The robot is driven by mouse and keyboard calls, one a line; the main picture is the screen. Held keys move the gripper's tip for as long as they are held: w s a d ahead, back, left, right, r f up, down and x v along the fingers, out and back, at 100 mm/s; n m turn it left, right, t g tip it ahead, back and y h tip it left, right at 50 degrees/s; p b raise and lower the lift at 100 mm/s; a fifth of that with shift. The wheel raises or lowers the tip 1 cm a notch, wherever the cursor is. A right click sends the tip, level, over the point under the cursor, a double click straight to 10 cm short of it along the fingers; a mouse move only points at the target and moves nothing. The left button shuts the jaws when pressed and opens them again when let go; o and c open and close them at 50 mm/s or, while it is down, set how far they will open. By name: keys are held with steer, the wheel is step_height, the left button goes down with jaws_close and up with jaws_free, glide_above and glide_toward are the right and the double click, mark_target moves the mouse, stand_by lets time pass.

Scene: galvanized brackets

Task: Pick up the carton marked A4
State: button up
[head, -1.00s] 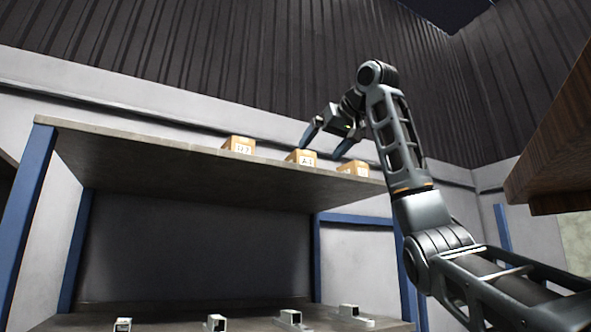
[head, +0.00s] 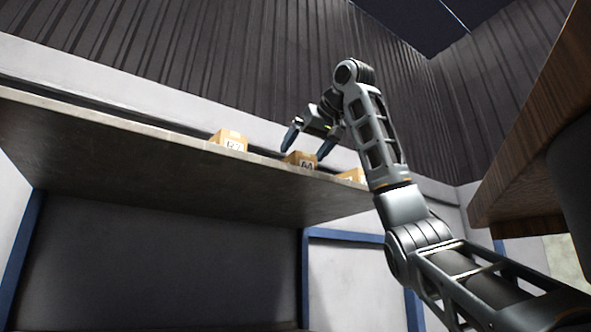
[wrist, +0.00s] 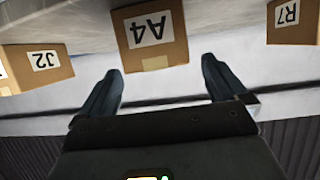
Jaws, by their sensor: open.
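The carton marked A4 (head: 301,160) is a small brown box with a white label, standing on the shelf's front edge between two other cartons. In the wrist view the A4 carton (wrist: 151,38) appears upside down at top centre, in front of the gap between the fingers. My gripper (head: 308,148) is open and empty at the A4 carton, with a finger towards each side of it. In the wrist view the fingertips (wrist: 162,68) are apart and the carton appears just beyond them. Whether either finger touches it cannot be told.
The carton marked J2 (wrist: 40,66) and the carton marked R7 (wrist: 293,22) stand on either side, with gaps between. They rest on a grey shelf board (head: 130,165) with blue posts (head: 303,270). A brown wooden overhang (head: 530,150) is at the right.

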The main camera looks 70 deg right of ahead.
steer(key=p+x, duration=0.1)
steer(key=x, duration=0.4)
steer(key=shift+s+f+p, duration=0.1)
steer(key=shift+p, duration=0.25)
steer(key=shift+c, duration=0.2)
steer(key=c, duration=1)
steer(key=shift+c, duration=0.8)
